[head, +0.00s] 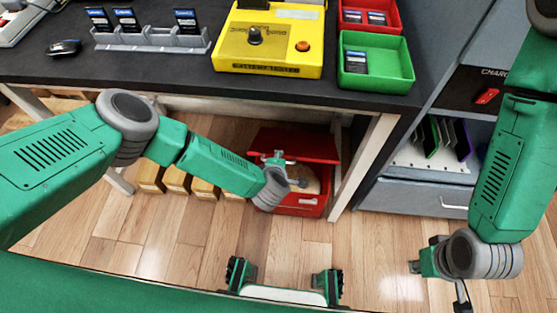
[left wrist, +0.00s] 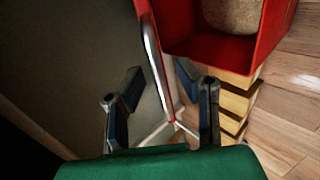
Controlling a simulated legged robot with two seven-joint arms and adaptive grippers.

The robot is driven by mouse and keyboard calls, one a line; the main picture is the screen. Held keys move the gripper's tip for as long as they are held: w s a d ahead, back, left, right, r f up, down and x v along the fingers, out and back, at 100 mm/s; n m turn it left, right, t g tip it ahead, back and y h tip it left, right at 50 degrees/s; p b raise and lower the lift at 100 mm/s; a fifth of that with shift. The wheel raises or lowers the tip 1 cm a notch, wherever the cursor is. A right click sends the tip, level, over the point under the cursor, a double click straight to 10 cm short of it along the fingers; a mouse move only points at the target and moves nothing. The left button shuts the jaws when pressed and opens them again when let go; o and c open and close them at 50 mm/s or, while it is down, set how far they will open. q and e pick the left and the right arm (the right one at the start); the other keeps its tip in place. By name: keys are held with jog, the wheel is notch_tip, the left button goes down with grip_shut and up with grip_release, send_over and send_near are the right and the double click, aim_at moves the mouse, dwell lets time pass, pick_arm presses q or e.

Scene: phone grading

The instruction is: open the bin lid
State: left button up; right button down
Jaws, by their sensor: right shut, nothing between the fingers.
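The red bin (head: 301,203) stands on the floor under the table. Its red lid (head: 318,146) is raised at the back, and the bin's mouth is uncovered. A tan rounded thing (head: 306,176) shows inside. My left gripper (head: 288,170) is over the bin, in front of the lid; its fingers are partly hidden in the head view. In the left wrist view the left gripper (left wrist: 160,108) has its fingers apart and empty, with the bin's wall (left wrist: 265,50) beyond at the upper right. My right gripper (head: 417,266) is shut and empty, low at the right, away from the bin.
The dark table (head: 170,75) above the bin holds a yellow device (head: 268,45), a green tray (head: 390,65), a red tray (head: 372,28) and a grey phone rack (head: 150,38). Boxes (head: 176,181) stand left of the bin. A table leg (head: 365,160) and a grey cabinet (head: 415,197) are to the right.

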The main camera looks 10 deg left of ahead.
pick_arm(q)
jog(key=v, duration=1.2)
jog(key=shift+w, duration=0.1)
